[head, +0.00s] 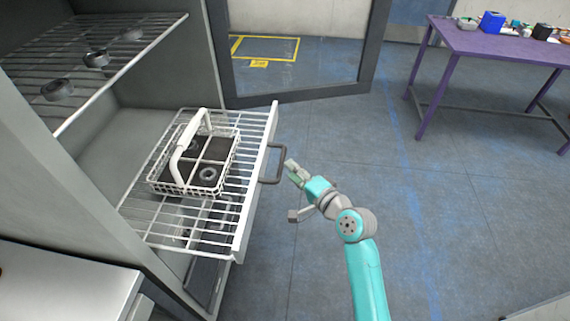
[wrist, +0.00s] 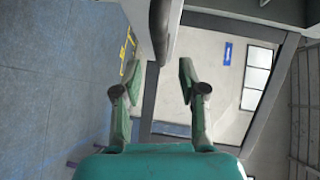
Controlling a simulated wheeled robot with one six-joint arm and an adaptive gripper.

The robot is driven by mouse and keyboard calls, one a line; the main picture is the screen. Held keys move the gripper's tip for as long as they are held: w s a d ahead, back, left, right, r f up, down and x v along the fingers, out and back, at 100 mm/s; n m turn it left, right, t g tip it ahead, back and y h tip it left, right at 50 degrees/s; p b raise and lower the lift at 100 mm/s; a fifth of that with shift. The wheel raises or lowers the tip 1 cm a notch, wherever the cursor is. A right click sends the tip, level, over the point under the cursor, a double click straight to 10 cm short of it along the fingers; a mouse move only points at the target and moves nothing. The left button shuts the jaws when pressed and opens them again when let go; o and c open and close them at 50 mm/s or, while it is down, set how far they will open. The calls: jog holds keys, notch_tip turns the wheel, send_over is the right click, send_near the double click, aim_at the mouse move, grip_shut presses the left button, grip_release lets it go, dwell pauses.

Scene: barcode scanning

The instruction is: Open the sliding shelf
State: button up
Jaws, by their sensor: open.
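The sliding shelf (head: 250,192) is a white wire rack with a pale front rail, and it sticks out of the grey cabinet in the head view. A dark bar handle (head: 273,164) is fixed to its front rail. My gripper (head: 291,170) is just right of the handle. In the wrist view my gripper (wrist: 158,76) is open and empty, with its green fingers apart. The handle (wrist: 159,30) shows beyond the fingertips, roughly in line with the gap between them. I cannot tell whether the fingers touch it.
A white wire basket (head: 160,187) with a handle and dark contents stands on the shelf. An upper rack (head: 120,57) holds several small round parts. The cabinet's framed glass door (head: 300,93) stands open behind. A purple table (head: 490,45) is far right. The floor on the right is clear.

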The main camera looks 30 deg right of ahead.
jog(key=s, duration=0.5)
jog(key=shift+s+d+r, duration=0.35)
jog(key=shift+d+r, duration=0.05)
jog(key=s+a+f+n+g+h, duration=0.1)
jog(key=s+a+f+n+h, duration=0.15)
jog(key=s+f, duration=0.45)
jog(key=s+a+f+n+g+h, duration=0.1)
jog(key=s+a+f+n, duration=0.2)
jog(key=s, duration=0.8)
jog(key=s+a+r+n, duration=0.1)
jog(key=s+r+n, duration=0.1)
jog(key=s, duration=0.4)
jog(key=s+a+r+n+y, duration=0.1)
jog(key=s+a+r+n, duration=0.1)
jog(key=s+n, duration=0.2)
jog(key=s+a+r+n, duration=0.1)
jog(key=s+r+n, duration=0.1)
jog(key=s, duration=0.7)
jog(key=shift+a+r+n+t, duration=0.25)
jog(key=shift+a+n+t, duration=0.1)
jog(key=shift+n, duration=0.3)
